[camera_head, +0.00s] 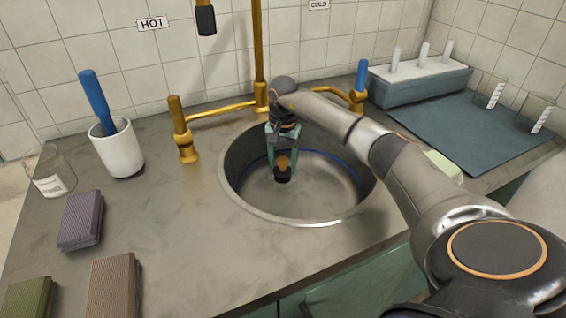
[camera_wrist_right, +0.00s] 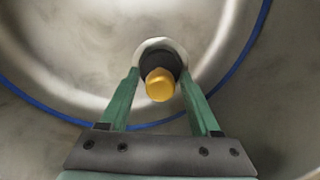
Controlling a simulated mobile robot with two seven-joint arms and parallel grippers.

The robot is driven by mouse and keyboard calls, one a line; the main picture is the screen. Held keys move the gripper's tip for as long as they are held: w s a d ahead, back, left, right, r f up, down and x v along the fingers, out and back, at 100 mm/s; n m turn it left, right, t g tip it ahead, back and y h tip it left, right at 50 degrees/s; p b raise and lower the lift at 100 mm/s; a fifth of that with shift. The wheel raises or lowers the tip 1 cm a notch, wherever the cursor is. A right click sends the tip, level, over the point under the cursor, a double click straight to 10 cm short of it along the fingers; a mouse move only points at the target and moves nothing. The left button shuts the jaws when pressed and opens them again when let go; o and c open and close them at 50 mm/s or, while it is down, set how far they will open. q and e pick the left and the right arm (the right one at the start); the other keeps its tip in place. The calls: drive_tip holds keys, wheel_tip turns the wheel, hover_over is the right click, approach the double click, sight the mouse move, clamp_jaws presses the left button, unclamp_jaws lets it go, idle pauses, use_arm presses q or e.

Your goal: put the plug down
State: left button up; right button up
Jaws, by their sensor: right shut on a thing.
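The plug (camera_head: 283,177) has a dark body and a brass-coloured knob. It also shows in the right wrist view (camera_wrist_right: 160,85). My right gripper (camera_head: 284,163) points down inside the round metal sink (camera_head: 330,217), its green fingers on either side of the plug; it also shows in the wrist view (camera_wrist_right: 157,76). In the wrist view a pale ring, the drain (camera_wrist_right: 159,42), shows around and behind the plug's dark body. I cannot tell whether the plug touches the drain. My left gripper is not in view.
A brass tap (camera_head: 222,110) with two handles stands behind the sink. At left are a white mortar (camera_head: 117,152) with a blue pestle, a glass beaker (camera_head: 48,170) and sponges (camera_head: 80,220). At right are a grey rack (camera_head: 420,88) and a dark mat (camera_head: 460,130).

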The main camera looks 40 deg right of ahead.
sight(283, 158)
drive_tip(key=shift+f, duration=0.2)
drive_tip(key=shift+f, duration=0.1)
drive_tip(key=shift+f+b, duration=0.3)
drive_tip(key=shift+f, duration=0.2)
drive_tip(key=o, duration=1.4)
drive_tip(key=shift+r, duration=0.25)
wheel_tip(283, 158, up, 13)
drive_tip(key=shift+f+p, duration=0.1)
drive_tip(key=shift+p, duration=1.15)
